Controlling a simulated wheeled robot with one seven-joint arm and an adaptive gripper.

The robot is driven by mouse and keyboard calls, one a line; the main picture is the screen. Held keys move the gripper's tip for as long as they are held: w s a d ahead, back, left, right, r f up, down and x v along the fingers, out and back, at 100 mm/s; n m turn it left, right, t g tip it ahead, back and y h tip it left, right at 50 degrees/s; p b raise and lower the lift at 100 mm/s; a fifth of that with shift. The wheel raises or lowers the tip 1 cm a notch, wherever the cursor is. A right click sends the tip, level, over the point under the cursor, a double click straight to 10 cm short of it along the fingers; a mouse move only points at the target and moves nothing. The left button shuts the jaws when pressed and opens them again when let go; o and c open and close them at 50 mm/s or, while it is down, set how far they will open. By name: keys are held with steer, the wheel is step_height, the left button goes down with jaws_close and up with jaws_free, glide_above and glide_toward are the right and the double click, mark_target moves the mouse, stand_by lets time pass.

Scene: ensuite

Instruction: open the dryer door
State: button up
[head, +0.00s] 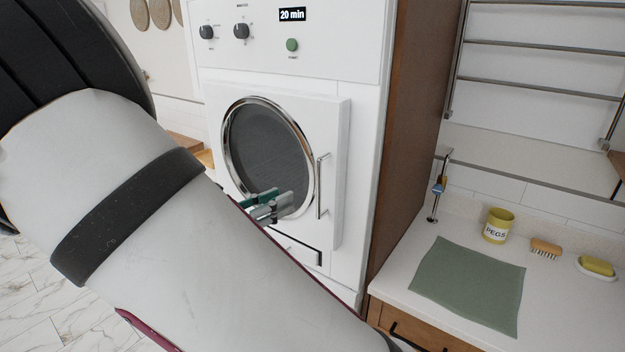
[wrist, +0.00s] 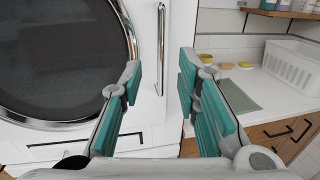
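The white dryer (head: 360,150) has a square door (head: 333,130) with a round dark window in a chrome rim. The door looks shut, its panel standing slightly proud of the front. Its vertical chrome handle (head: 320,185) is on the right side and also shows in the wrist view (wrist: 161,45). My gripper (head: 268,206) is in front of the lower window, left of the handle in the head view. In the wrist view my gripper (wrist: 160,80) is open and empty, with the handle ahead between the finger directions. My arm hides the dryer's lower left.
Right of the dryer, past a brown side panel (head: 415,110), a counter holds a green cloth (head: 468,284), a yellow peg pot (head: 497,226), a brush (head: 546,248) and a soap dish (head: 597,268). A white basket (wrist: 292,66) shows in the wrist view.

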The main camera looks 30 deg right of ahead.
steer(key=d, duration=0.4)
steer(key=w+d+p, duration=0.1)
steer(key=d, duration=0.7)
steer(key=shift+w, duration=0.35)
steer(key=shift+c, duration=0.2)
jaws_close()
